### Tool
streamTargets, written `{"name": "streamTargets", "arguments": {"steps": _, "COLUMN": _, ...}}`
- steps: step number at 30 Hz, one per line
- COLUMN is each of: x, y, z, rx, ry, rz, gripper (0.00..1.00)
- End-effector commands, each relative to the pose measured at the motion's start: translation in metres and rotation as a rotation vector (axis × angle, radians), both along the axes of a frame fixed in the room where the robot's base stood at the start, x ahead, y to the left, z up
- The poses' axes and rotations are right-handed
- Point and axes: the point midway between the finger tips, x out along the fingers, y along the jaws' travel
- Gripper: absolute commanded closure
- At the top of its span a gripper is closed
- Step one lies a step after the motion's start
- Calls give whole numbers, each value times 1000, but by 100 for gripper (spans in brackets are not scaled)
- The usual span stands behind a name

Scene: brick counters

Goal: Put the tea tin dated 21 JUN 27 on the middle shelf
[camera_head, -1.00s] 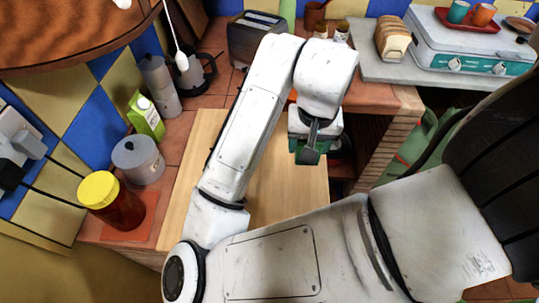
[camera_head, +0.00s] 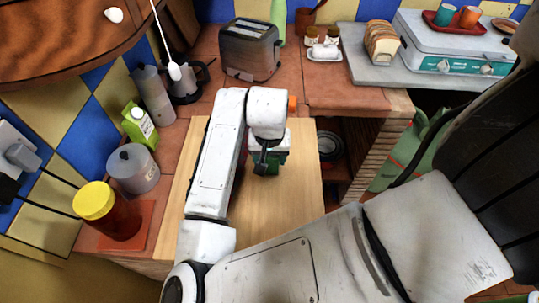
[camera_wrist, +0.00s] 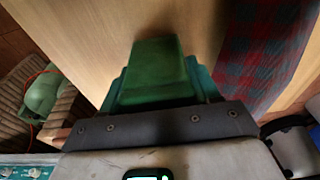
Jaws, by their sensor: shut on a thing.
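My gripper (camera_wrist: 155,95) is shut on a green tin-like block (camera_wrist: 155,62), seen from above between its teal fingers in the wrist view. No date shows on it, so I cannot tell which tea tin it is. In the head view my gripper (camera_head: 267,168) hangs over the pale wooden surface (camera_head: 300,185), with green showing at its end. An open compartment (camera_head: 350,140) under the brick counter lies to its right, with a dark round pan inside. I cannot make out a middle shelf.
A brick pillar (camera_head: 376,150) edges the compartment. A yellow-lidded jar (camera_head: 118,222), a grey pot (camera_head: 133,168) and a green carton (camera_head: 139,127) stand at left. A toaster (camera_head: 250,52) stands behind. A plaid cloth (camera_wrist: 262,45) lies beside the gripper in the wrist view.

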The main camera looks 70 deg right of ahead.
Motion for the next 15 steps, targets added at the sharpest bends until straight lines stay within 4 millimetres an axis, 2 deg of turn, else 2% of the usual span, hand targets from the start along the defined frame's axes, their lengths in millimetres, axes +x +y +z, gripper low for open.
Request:
{"name": "streamTargets", "arguments": {"steps": 10, "x": 0, "y": 0, "z": -4, "rx": -1, "ry": 0, "rz": 0, "gripper": 72}}
{"name": "streamTargets", "arguments": {"steps": 11, "x": 0, "y": 0, "z": -3, "rx": -1, "ry": 0, "rz": 0, "gripper": 37}}
{"name": "streamTargets", "arguments": {"steps": 15, "x": 0, "y": 0, "z": -2, "rx": -1, "ry": 0, "rz": 0, "gripper": 23}}
